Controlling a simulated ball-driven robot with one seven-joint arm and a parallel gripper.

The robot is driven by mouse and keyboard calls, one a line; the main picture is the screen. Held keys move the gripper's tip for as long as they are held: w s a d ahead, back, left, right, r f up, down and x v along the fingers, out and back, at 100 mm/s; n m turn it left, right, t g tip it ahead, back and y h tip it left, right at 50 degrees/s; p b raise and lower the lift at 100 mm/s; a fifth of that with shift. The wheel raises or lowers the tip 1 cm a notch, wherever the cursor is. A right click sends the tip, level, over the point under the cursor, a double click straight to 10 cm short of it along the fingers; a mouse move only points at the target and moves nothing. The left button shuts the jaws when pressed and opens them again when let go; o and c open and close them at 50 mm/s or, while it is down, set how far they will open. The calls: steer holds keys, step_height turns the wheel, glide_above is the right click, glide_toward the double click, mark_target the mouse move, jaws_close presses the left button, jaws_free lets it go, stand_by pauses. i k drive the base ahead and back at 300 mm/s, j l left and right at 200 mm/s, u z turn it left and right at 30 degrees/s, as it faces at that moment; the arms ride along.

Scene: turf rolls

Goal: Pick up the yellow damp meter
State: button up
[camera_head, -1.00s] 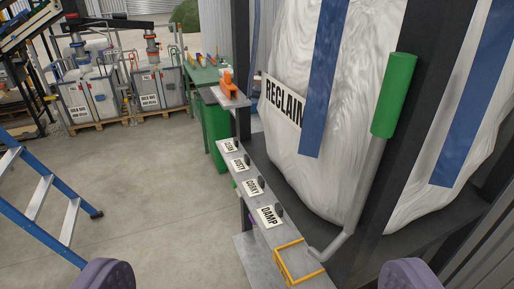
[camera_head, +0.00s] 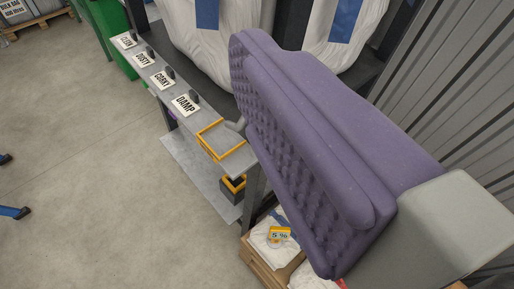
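The yellow damp meter (camera_head: 279,234) appears to be the small yellow item with a "5 %" display. It lies on white material in a wooden crate low at the bottom middle. One large purple padded finger of my gripper (camera_head: 300,140) fills the right of the view. Its bumpy pad faces left, bare, with nothing against it. The other finger is out of view. The finger is above and right of the meter in the picture, apart from it. It hides part of the crate area.
A grey shelf (camera_head: 164,80) carries labels, including "DAMP", beside dark knobs, and an empty yellow-edged frame (camera_head: 208,146) at its near end. A black-and-yellow box (camera_head: 232,190) sits below. White sacks stand behind, a corrugated wall (camera_head: 440,90) at right.

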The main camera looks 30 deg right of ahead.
mark_target(277, 236)
steer(key=k+l+z, duration=0.25)
steer(key=k+l, duration=0.55)
